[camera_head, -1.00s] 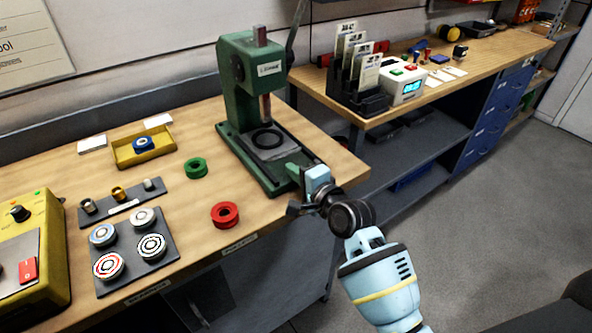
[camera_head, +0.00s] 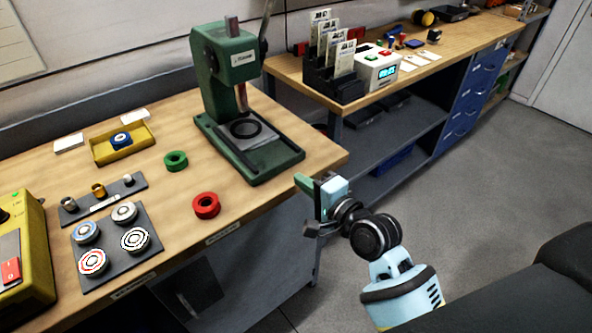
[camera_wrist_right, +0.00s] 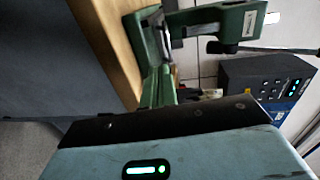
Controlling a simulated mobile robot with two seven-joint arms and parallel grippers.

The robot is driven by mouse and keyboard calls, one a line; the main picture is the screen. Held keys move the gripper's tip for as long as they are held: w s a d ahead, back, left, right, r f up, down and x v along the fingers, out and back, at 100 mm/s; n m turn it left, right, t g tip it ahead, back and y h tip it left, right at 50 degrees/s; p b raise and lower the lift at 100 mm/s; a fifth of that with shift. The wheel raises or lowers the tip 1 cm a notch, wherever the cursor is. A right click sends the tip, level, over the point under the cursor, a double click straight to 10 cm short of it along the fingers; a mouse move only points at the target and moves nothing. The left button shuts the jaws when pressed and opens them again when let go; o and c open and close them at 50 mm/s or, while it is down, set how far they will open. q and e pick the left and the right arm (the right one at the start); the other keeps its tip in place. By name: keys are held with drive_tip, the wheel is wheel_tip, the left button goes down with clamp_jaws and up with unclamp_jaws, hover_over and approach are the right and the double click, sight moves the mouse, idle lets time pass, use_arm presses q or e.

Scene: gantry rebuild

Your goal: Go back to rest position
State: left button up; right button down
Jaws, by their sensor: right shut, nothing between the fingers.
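My right gripper (camera_head: 308,190) is past the front right corner of the wooden workbench (camera_head: 190,243), over the floor side. It is shut and empty, and its fingers show only small in the head view. The green arbor press (camera_head: 226,75) stands on the bench behind and left of it, with a dark ring on its base plate. A gap shows between gripper and press. The press also shows sideways in the right wrist view (camera_wrist_right: 233,22). My left gripper is not in view.
A red ring (camera_head: 206,205) and a green ring (camera_head: 175,161) lie on the bench. A yellow tray (camera_head: 104,157), a dark pad (camera_head: 138,262) with several round pieces and a yellow control box (camera_head: 38,255) stand left. Blue drawers (camera_head: 468,110) stand at the back. Floor (camera_head: 440,190) right is clear.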

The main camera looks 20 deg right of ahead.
drive_tip(key=s+d+f+n+g+h, duration=0.15)
drive_tip(key=s+f+n, duration=0.25)
drive_tip(key=s+f, duration=0.5)
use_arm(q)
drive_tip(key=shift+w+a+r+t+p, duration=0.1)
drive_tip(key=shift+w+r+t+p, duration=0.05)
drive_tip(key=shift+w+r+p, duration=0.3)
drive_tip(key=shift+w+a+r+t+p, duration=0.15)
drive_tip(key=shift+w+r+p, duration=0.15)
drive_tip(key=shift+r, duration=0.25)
use_arm(e)
drive_tip(key=s+d+f+n+g+h, duration=0.1)
drive_tip(key=s+f+n+g, duration=0.1)
drive_tip(key=s+f+n, duration=0.4)
drive_tip(key=s+f+n+g+h, duration=0.1)
drive_tip(key=s+f+n+g, duration=0.2)
drive_tip(key=s+f, duration=0.8)
drive_tip(key=s+n, duration=0.2)
drive_tip(key=s, duration=0.5)
drive_tip(key=shift+d+f+n, duration=0.4)
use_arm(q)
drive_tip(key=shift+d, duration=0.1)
use_arm(e)
drive_tip(key=shift+s+h, duration=0.1)
drive_tip(key=shift+h, duration=0.15)
